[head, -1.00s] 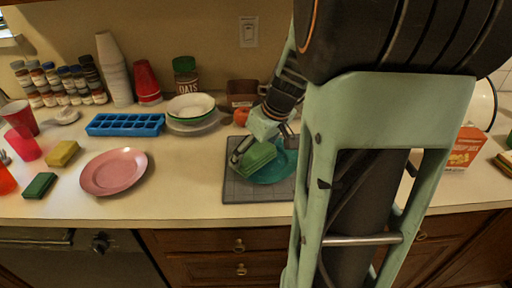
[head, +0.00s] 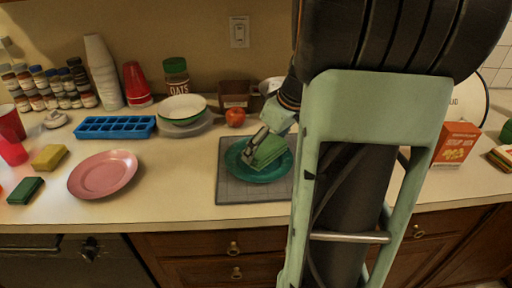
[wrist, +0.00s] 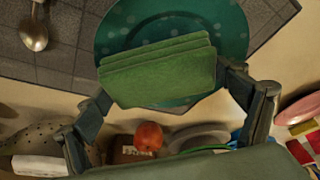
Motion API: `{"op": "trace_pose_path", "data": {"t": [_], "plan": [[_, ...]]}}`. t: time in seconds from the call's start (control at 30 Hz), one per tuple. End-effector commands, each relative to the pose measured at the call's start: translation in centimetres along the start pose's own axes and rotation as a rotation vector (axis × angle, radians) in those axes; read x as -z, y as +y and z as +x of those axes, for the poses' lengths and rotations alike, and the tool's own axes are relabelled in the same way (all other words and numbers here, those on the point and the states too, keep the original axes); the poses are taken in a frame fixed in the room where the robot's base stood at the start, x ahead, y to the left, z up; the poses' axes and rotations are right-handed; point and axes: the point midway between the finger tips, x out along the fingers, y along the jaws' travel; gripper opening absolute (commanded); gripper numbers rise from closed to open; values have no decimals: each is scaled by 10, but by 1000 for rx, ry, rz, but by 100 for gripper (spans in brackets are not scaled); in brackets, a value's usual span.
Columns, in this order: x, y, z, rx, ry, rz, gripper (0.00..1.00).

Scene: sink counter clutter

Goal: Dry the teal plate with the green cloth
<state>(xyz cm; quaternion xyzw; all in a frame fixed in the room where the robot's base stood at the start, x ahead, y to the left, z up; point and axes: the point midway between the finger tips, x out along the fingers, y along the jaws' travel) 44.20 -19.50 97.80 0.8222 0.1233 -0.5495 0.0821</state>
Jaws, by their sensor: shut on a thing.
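The teal plate (head: 238,165) lies on a grey mat (head: 230,193) on the counter. In the wrist view the teal plate (wrist: 228,30) shows pale dots. My gripper (head: 262,150) is over the plate and shut on the folded green cloth (head: 270,152). In the wrist view the green cloth (wrist: 158,72) sits between the two fingers of my gripper (wrist: 165,85), in front of the plate. I cannot tell whether the cloth touches the plate. My arm hides the right edge of the mat in the head view.
A pink plate (head: 104,174), a yellow sponge (head: 49,157) and a green sponge (head: 25,190) lie left. A blue ice tray (head: 115,127), stacked bowls (head: 183,108) and a tomato (head: 235,117) stand behind. A spoon (wrist: 34,30) lies on the mat. Counter between pink plate and mat is clear.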

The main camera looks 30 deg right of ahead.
Motion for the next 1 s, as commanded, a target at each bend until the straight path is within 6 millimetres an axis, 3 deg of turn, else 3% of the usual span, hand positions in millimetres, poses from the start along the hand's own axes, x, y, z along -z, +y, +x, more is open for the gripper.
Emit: {"op": "trace_pose_path", "data": {"t": [0.1,0.27,1.0], "plan": [[-5,11,0,-3,0,4,70],[-6,14,-1,-1,-1,1,70],[14,-30,6,-1,0,-2,70]]}}
